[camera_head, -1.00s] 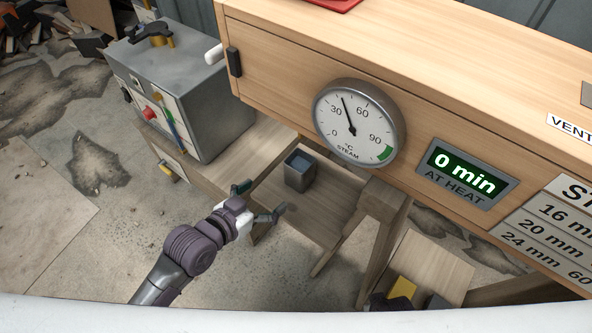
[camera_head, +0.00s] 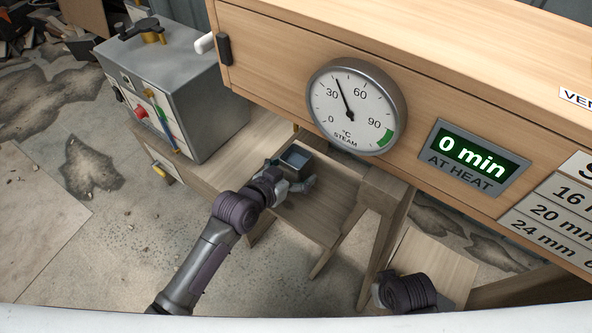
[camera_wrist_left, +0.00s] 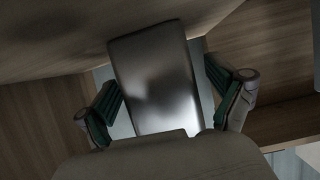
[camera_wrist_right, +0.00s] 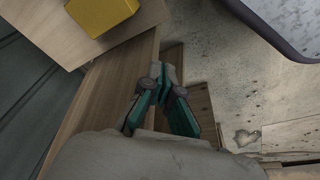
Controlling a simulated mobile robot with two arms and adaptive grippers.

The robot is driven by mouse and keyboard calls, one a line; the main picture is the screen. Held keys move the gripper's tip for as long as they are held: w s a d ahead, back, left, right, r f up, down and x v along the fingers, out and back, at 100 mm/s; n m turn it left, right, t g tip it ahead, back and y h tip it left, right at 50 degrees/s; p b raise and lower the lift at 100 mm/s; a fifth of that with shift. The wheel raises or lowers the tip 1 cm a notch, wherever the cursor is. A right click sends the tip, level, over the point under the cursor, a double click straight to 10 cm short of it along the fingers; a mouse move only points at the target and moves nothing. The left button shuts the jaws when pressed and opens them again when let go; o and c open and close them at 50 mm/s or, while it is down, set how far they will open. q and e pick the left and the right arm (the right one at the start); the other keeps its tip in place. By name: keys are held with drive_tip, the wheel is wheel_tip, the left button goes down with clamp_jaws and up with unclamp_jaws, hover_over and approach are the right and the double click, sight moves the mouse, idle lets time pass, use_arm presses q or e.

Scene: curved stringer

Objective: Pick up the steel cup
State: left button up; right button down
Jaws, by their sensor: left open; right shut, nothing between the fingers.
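The steel cup (camera_head: 295,159) is a small square grey cup standing on a low wooden shelf under the steam box. My left gripper (camera_head: 291,181) is open right at the cup, with one finger on each side of it. In the left wrist view the cup's shiny side (camera_wrist_left: 158,80) fills the space between the two green-padded fingers (camera_wrist_left: 165,100), with a gap showing at least on the left. The cup's lower part is partly hidden by the gripper in the head view. My right gripper (camera_wrist_right: 165,92) is shut and empty in its wrist view.
The wooden steam box with its dial (camera_head: 357,106) overhangs behind the cup. A grey metal box (camera_head: 180,85) stands to the left. A wooden trestle leg (camera_head: 340,232) is close on the right. A yellow block (camera_wrist_right: 100,14) lies on a board near my right gripper.

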use_arm(q)
drive_tip(key=shift+w+d+f, duration=0.15)
drive_tip(key=shift+w+d, duration=0.1)
drive_tip(key=shift+w, duration=0.05)
use_arm(e)
drive_tip(key=shift+r, duration=0.4)
use_arm(q)
drive_tip(key=shift+c, duration=0.2)
drive_tip(key=c, duration=1.3)
drive_tip(key=shift+c, duration=0.9)
